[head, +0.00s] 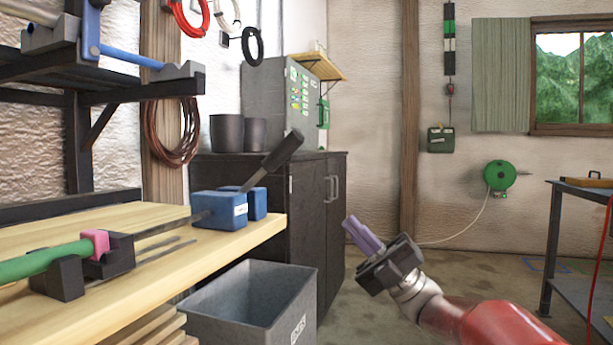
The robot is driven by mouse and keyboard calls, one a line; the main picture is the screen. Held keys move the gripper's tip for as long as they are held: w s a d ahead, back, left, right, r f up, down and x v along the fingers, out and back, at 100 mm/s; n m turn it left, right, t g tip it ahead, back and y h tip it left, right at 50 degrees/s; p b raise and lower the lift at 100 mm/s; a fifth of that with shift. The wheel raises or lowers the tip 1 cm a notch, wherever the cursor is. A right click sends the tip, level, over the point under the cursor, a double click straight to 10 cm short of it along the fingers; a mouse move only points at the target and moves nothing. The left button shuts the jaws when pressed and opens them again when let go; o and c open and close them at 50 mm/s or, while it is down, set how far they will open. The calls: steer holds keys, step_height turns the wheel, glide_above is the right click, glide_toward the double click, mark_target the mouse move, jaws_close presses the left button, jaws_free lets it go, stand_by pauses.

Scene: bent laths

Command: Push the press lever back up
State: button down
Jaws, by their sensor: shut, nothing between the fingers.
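The press lever (282,151) has a thick dark grip on a thin rod. It slants up and to the right from the blue press blocks (219,210) at the right end of the wooden workbench. My gripper (349,222), with purple fingers, is shut and empty. In the picture it is to the right of and below the lever, clear of the bench edge, pointing up and left. The gripper and lever do not touch. The lever's lower end is partly hidden behind the front block.
A green tube (45,258) with a pink piece lies in a dark holder on the bench (235,243). A grey bin (252,311) stands below its right edge. A dark cabinet (308,190) stands behind. A dark table (583,200) is at far right. Open floor lies between.

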steer(key=shift+g, duration=0.3)
steer(key=p+x, duration=0.2)
steer(key=x, duration=1.2)
steer(key=shift+p, duration=0.35)
steer(key=shift+r, duration=0.1)
steer(key=a+r+h+p, duration=0.1)
steer(key=r+p, duration=0.1)
steer(key=w+a+r+m+h+p, duration=0.1)
steer(key=r+h+p, duration=0.1)
steer(key=a+r+t+h+p, duration=0.1)
steer(key=r+h+p, duration=0.1)
steer(key=shift+w+a+m, duration=0.15)
steer(key=shift+a+m, duration=0.1)
steer(key=shift+m, duration=0.15)
steer(key=a+p, duration=0.1)
steer(key=a+r, duration=0.1)
steer(key=w+a+h+p, duration=0.1)
steer(key=shift+w+a+r+p, duration=0.1)
steer(key=shift+a+r+p, duration=0.1)
steer(key=shift+r+p, duration=0.1)
steer(key=shift+p+x, duration=0.45)
steer(key=shift+x, duration=0.65)
steer(key=shift+w+r, duration=0.1)
steer(key=shift+r, duration=0.05)
